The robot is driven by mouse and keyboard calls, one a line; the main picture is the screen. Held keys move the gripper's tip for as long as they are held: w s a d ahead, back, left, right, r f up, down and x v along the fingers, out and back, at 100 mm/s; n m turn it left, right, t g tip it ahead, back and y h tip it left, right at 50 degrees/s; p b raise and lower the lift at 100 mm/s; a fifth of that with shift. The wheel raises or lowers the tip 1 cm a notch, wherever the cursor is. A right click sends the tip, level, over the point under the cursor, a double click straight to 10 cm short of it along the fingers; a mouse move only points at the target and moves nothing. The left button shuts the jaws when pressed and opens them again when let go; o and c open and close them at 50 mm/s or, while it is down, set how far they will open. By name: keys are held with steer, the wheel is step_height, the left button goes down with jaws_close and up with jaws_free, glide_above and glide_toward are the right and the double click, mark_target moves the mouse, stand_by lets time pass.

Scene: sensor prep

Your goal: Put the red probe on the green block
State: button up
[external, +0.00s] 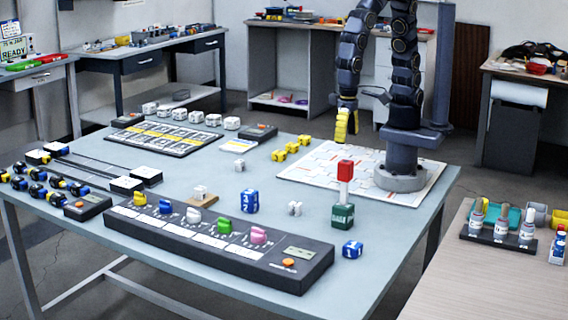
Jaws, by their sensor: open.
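The red probe (345,170) has a red block-like top and a white shaft. It stands upright, and its shaft meets the top of the dark green block (343,216). It appears to rest on that block, though the contact is too small to make out fully. The green block sits on the grey table, behind the right end of the long dark console. My gripper (346,139), with yellow fingers, points down above and behind the probe in the picture. It is open and apart from the probe, with nothing visible between its fingers.
The dark console (215,243) with coloured knobs runs along the table's front. Small yellow blocks (292,148) lie near the white patterned mat (320,168).

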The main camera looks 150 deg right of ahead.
steer(key=shift+r, duration=0.85)
steer(key=s+a+r+n, duration=0.2)
steer(key=s+r+n, duration=0.1)
steer(key=s+n, duration=0.6)
steer(key=s+a+r+n+g, duration=0.1)
steer(key=s+a+r+n, duration=0.1)
steer(key=s+n, duration=0.7)
steer(key=shift+s+a+r+g, duration=0.35)
steer(key=shift+s+r, duration=0.3)
steer(key=shift+s, duration=0.8)
